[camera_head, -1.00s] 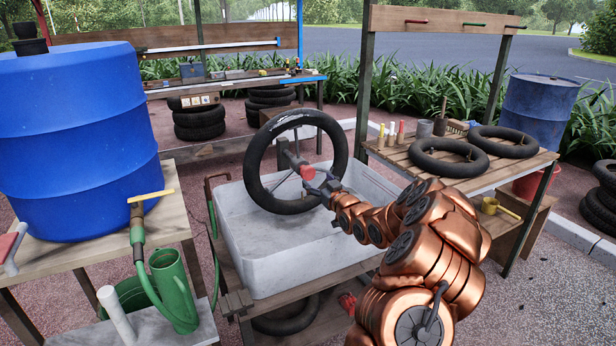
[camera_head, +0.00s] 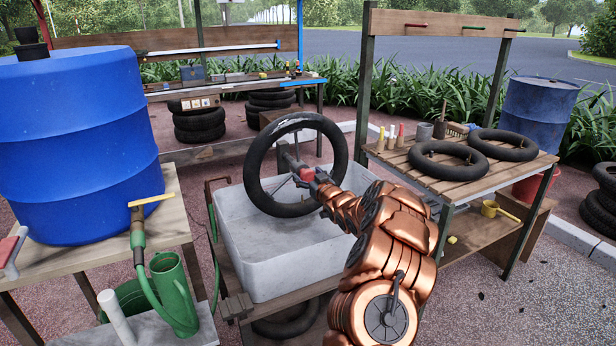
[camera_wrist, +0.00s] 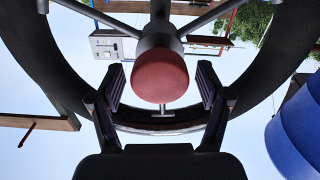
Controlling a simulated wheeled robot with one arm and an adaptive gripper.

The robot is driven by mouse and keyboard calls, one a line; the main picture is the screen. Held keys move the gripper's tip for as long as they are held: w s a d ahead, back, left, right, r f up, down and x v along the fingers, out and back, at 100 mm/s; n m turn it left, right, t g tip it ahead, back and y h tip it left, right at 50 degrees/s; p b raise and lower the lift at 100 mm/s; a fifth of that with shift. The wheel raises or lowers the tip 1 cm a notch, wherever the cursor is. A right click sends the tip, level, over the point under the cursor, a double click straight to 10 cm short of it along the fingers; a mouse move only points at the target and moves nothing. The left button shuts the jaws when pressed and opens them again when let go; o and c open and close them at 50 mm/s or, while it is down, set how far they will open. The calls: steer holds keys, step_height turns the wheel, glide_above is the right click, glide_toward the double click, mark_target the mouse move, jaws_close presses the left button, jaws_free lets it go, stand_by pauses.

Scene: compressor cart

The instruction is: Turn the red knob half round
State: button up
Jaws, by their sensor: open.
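In the wrist view the red knob (camera_wrist: 160,75) is a round, dull red cap at the hub of a dark wheel (camera_wrist: 50,60) with grey spokes. My gripper (camera_wrist: 160,85) is open, with one finger on each side of the knob and visible gaps between them. I cannot tell how deep the fingers reach past the knob face. In the head view the red knob (camera_head: 307,175) shows small inside the black ring, and my gripper (camera_head: 318,188) is close in front of it, partly hidden by my arm.
The ring stands over a pale tub (camera_head: 265,260). A slatted table (camera_head: 440,180) with two black tubes stands at right. A grey box with dials (camera_wrist: 112,47) shows behind the wheel.

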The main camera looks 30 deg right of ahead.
steer(key=c, duration=1.1)
steer(key=shift+r+m+p, duration=0.1)
steer(key=shift+m+p, duration=0.4)
steer(key=shift+p, duration=0.2)
steer(key=shift+c, duration=0.2)
steer(key=o, duration=1.1)
steer(key=shift+o, duration=0.2)
steer(key=s, duration=0.7)
steer(key=shift+s+a, duration=0.25)
steer(key=shift+a, duration=0.05)
